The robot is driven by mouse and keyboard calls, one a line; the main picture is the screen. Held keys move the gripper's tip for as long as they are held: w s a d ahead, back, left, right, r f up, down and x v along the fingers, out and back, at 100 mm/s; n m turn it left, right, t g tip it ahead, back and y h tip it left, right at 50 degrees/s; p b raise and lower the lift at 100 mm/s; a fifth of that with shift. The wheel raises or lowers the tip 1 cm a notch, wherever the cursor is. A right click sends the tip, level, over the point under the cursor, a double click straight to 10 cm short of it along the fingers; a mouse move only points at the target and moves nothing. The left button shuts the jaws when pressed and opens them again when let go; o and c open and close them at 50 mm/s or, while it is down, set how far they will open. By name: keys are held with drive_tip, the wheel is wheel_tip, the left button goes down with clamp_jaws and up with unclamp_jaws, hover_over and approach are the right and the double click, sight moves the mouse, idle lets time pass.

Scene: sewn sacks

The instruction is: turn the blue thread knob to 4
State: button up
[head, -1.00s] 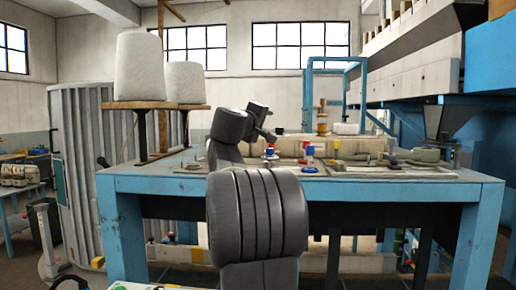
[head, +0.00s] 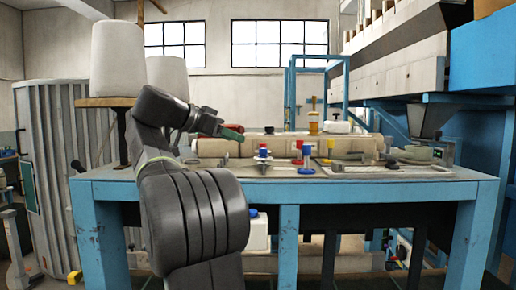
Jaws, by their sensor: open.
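Small coloured knobs stand on the blue-framed table (head: 130,186). One with a blue top (head: 263,147) and some red and white below stands left of the others. A red-topped one (head: 298,145) and a blue post (head: 306,157) stand close together to its right. Any numbers or pointer marks are too small to read, so I cannot tell the setting. My gripper (head: 233,131) is open, above and to the left of the blue-topped knob, apart from it. Nothing shows between its fingers, which are small in this view.
A long pale roll (head: 225,148) lies behind the knobs. A yellow knob (head: 330,145) and green-grey items (head: 415,153) are to the right. White thread cones (head: 118,60) stand at left. An orange jar (head: 313,122) stands at the back.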

sight(259, 158)
drive_tip(key=p+x, duration=0.1)
drive_tip(key=x, duration=0.9)
drive_tip(key=shift+w+d+f, duration=0.1)
drive_tip(key=shift+w+d, duration=0.2)
clamp_jaws()
